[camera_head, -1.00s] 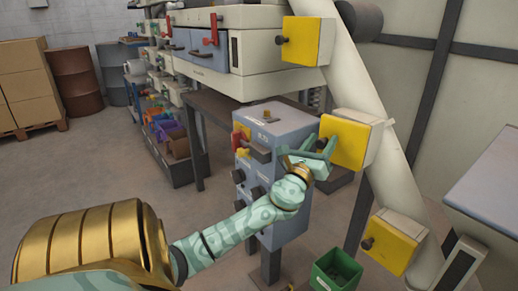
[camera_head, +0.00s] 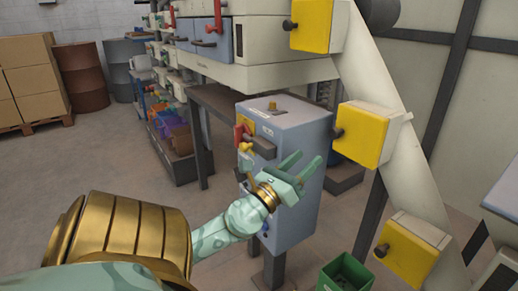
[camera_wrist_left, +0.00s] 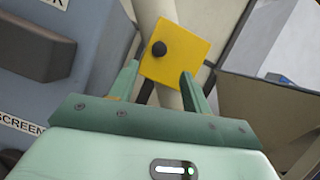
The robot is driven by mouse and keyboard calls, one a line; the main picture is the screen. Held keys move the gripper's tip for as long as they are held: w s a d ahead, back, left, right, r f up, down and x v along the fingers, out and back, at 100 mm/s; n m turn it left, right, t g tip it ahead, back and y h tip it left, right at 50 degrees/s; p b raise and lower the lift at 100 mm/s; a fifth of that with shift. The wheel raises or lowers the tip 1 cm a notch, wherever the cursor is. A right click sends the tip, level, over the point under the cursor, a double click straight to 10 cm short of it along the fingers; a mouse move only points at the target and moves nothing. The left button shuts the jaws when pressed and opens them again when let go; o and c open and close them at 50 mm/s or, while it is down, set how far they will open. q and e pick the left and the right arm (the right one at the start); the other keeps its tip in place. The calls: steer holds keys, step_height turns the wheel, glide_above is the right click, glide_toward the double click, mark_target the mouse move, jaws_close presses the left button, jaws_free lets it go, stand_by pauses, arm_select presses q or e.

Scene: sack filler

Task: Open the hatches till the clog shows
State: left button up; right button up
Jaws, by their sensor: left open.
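Three yellow hatches with dark knobs sit on a slanting cream pipe (camera_head: 385,95): the upper hatch (camera_head: 312,26), the middle hatch (camera_head: 364,135) and the lower hatch (camera_head: 405,255). All three look closed, and no clog shows. My left gripper (camera_head: 308,160) is open and empty, in front of the grey-blue control box and left of the middle hatch, apart from its knob (camera_head: 338,133). In the left wrist view, one yellow hatch (camera_wrist_left: 182,55) with a black knob lies ahead of the open fingers; I cannot tell which hatch. My right gripper is out of view.
The grey-blue control box (camera_head: 290,130), with a red and yellow switch and several knobs, stands beside my left gripper. A green bin (camera_head: 345,275) is on the floor below the lower hatch. A grey-topped surface (camera_head: 505,190) is at the right edge.

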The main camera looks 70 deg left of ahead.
arm_select(q)
steer(key=s+f+n+g+p, duration=0.3)
steer(key=f+n, duration=0.1)
steer(key=f, duration=0.4)
steer(key=s+f+n+g+p, duration=0.3)
steer(key=s+f+n, duration=0.1)
steer(key=f, duration=0.4)
steer(key=s+f+n+g+p, duration=0.3)
steer(key=s+f+n, duration=0.1)
steer(key=f, duration=0.5)
steer(key=shift+s+a+n, duration=0.2)
steer(key=shift+a+n, duration=0.1)
steer(key=shift+n, duration=0.2)
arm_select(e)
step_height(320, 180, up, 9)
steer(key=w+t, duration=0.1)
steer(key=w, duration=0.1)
arm_select(q)
steer(key=shift+r, duration=0.1)
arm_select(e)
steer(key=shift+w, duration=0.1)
